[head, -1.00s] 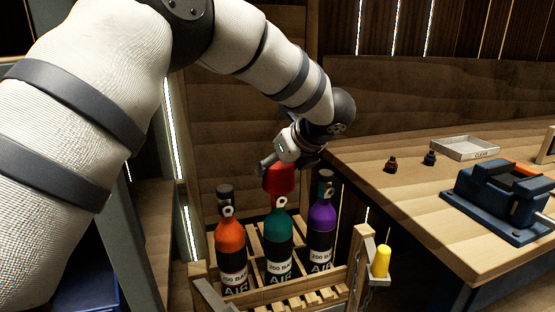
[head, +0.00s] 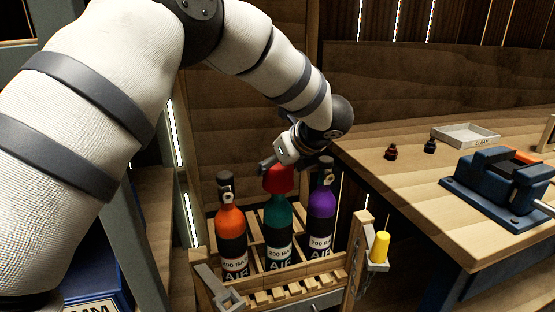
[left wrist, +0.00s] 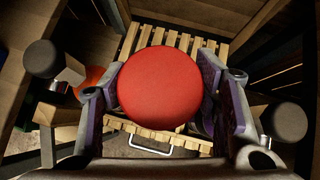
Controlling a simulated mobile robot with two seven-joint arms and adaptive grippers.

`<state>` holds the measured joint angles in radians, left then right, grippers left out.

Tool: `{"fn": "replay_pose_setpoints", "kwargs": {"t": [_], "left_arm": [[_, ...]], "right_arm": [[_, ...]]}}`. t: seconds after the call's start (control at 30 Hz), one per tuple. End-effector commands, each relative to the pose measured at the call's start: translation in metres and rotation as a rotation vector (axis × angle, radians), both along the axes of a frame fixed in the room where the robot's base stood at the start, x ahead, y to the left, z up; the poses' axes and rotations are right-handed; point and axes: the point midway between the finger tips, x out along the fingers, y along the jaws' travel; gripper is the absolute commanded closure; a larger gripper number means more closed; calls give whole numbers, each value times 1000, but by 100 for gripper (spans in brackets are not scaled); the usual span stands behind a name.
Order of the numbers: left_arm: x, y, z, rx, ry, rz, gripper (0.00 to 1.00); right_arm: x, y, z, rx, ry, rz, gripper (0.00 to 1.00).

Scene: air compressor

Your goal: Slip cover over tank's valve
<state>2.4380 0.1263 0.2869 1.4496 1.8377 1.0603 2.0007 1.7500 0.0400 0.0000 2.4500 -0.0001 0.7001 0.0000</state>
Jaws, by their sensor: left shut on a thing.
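A red cover (head: 279,180) is held in my left gripper (head: 281,166). In the left wrist view its round red top (left wrist: 160,88) sits between the two finger pads. The cover is at the top of the middle, teal tank (head: 278,216), and the tank's valve is hidden behind or inside it. I cannot tell how far down it sits. An orange tank (head: 231,221) on the left and a purple tank (head: 321,212) on the right stand with dark valves uncovered. All three tanks stand upright in a wooden crate (head: 290,287). My right gripper is not in view.
A yellow cover (head: 380,246) sits on a holder at the crate's right front corner. The workbench (head: 415,200) on the right carries a blue vise-like device (head: 500,190), two small dark fittings and a grey tray (head: 466,134). A wooden wall stands close behind.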

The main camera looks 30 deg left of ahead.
Motion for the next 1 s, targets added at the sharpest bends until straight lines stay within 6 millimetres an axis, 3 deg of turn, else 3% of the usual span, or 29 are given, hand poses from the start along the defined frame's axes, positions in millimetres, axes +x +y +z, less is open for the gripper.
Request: {"fn": "replay_pose_setpoints", "kwargs": {"t": [0.17,0.2,0.3,0.67,1.0], "left_arm": [[0,0,0,1,-1,-1,67],[0,0,0,1,-1,-1,42],[0,0,0,1,-1,-1,21],[-1,-3,3,0,-2,-1,21],[-26,-56,62,1,-4,-2,21]], "right_arm": [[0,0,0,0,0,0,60],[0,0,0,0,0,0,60],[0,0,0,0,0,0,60],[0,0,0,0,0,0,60],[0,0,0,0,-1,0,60]]}}
